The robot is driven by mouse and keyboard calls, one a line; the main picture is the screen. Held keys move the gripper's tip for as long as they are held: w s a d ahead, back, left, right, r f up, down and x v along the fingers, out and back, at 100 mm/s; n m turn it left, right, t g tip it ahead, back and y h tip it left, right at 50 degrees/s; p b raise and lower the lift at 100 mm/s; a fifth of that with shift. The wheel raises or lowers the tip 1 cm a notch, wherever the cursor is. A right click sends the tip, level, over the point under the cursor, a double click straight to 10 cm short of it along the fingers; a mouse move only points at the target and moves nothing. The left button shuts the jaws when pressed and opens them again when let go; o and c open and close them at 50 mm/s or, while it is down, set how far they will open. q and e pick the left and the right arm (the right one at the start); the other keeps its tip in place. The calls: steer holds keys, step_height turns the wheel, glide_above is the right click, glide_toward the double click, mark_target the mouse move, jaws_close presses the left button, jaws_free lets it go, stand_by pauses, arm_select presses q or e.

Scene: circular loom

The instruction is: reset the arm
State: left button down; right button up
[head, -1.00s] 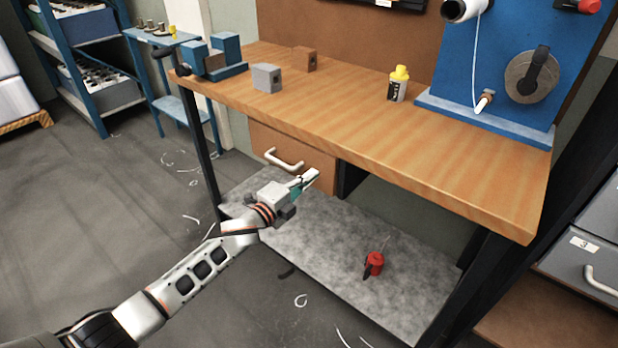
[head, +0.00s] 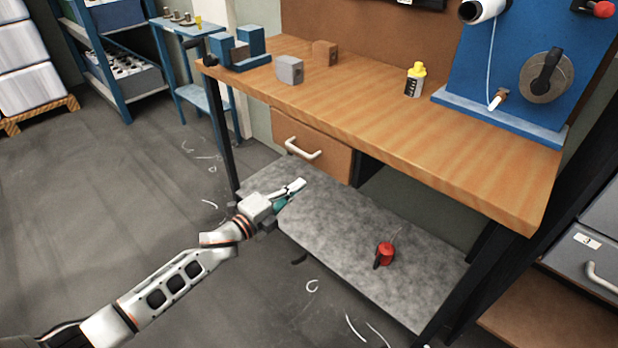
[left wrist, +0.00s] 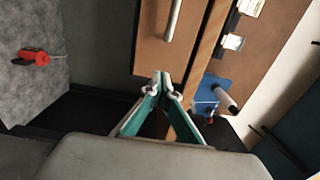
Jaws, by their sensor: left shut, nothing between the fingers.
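My left gripper (head: 293,190) is shut and empty in the head view, in front of the bench and below its drawer (head: 310,145). It is apart from the drawer handle. In the left wrist view my left gripper (left wrist: 161,84) has its fingertips together, with the drawer front (left wrist: 190,45) and its handle beyond them. My right gripper is in neither view.
The wooden bench (head: 400,130) bears a blue vise (head: 240,50), a grey block (head: 289,69), a brown block (head: 325,52) and a yellow-capped bottle (head: 415,80). Open floor lies at left.

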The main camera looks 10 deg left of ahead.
arm_select(q)
steer(key=shift+v, duration=0.8)
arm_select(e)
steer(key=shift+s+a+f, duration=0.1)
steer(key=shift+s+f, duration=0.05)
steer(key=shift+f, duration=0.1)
arm_select(q)
steer(key=s+a+f+n+g+y+p, duration=0.1)
steer(key=s+f+n, duration=0.4)
steer(key=s, duration=0.6)
steer(key=s+a+f+n+g+y+p, duration=0.1)
steer(key=s+a+f+n+y, duration=0.3)
steer(key=s+n, duration=0.5)
steer(key=s+a+f+n+g+y+p, duration=0.2)
steer(key=s+f+n, duration=0.4)
steer(key=s, duration=0.8)
steer(key=shift+s+a+n+y, duration=0.2)
steer(key=shift+a+n+y, duration=0.25)
steer(key=shift+a, duration=0.3)
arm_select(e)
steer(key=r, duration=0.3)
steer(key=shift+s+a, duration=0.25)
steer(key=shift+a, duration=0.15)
arm_select(q)
steer(key=shift+f, duration=0.15)
